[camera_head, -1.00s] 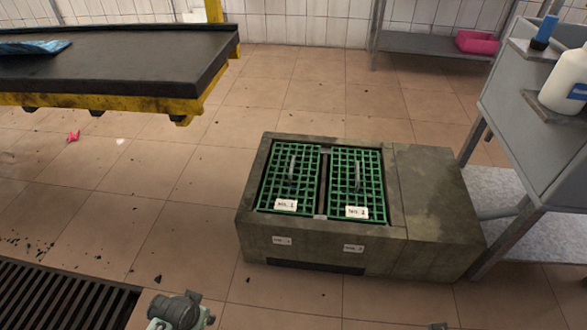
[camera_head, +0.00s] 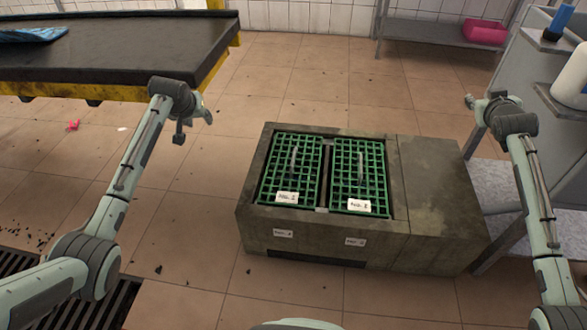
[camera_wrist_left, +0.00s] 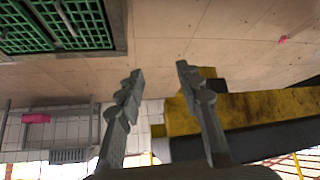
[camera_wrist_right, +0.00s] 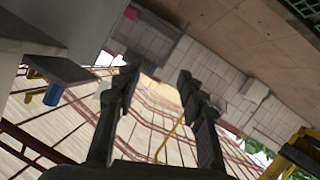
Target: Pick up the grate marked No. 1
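Two green grates with metal handles lie side by side in a grey stone block on the floor. The left grate (camera_head: 289,165) and the right grate (camera_head: 359,178) each carry a white label near the front edge. The numbers on these labels are too blurred to read for sure. My left gripper (camera_head: 195,126) is open and empty, in the air left of the block. Its fingers show apart in the left wrist view (camera_wrist_left: 158,72), with part of a green grate at the upper left. My right gripper (camera_head: 479,104) is open and empty, right of the block.
The stone block (camera_head: 432,200) has a bare top on its right side. A dark-topped table (camera_head: 120,58) with a yellow frame stands at the upper left. A grey cabinet (camera_head: 525,85) with bottles stands at the right. Tiled floor (camera_head: 310,75) lies clear behind the block.

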